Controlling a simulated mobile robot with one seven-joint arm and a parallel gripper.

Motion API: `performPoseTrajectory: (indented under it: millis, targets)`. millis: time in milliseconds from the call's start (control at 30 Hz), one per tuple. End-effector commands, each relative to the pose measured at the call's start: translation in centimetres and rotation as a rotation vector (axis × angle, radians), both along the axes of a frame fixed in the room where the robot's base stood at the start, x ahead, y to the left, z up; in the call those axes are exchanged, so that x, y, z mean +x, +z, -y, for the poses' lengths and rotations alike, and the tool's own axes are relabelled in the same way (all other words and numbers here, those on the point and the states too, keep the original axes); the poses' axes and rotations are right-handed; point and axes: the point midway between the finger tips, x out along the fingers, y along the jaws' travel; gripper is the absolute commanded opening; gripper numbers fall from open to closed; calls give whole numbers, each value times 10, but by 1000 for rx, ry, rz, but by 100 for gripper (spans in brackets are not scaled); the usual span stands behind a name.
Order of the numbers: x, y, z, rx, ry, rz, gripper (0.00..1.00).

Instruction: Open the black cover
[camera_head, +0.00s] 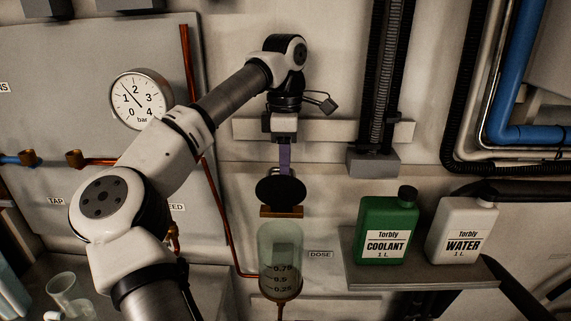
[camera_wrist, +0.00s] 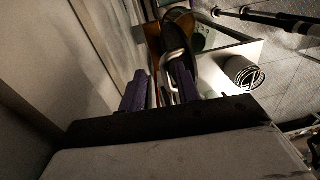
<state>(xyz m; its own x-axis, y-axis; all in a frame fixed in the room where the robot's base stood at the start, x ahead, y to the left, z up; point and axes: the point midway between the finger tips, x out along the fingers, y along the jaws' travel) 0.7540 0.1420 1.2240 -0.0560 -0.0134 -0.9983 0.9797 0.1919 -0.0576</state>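The black cover (camera_head: 281,192) shows as a dark disc above the brass rim (camera_head: 282,212) of a clear dosing cylinder (camera_head: 280,252). It looks tilted, with its face toward the head camera. In the wrist view a dark oval, apparently the cover (camera_wrist: 176,36), lies beyond my fingertips with a pale metal loop (camera_wrist: 171,58) beside it. My gripper (camera_head: 284,172) points down just above the cover. In the wrist view its two purple fingers (camera_wrist: 159,76) stand apart. Whether a fingertip touches the cover or loop is unclear.
A green coolant bottle (camera_head: 387,229) and a white water bottle (camera_head: 461,231) stand on a shelf (camera_head: 420,276) to the right. A pressure gauge (camera_head: 141,99) and copper pipe (camera_head: 209,170) are on the left. A rail (camera_head: 350,130) crosses the wall behind my gripper.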

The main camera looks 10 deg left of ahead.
Motion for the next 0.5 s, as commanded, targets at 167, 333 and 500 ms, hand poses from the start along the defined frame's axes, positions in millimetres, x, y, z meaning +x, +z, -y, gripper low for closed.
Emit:
performPoseTrajectory:
  millis: [167,333,500]
  targets:
    - [2,30,1,3,1,4,32]
    - [3,53,0,1,0,1,32]
    - [3,63,1,-1,-2,1,32]
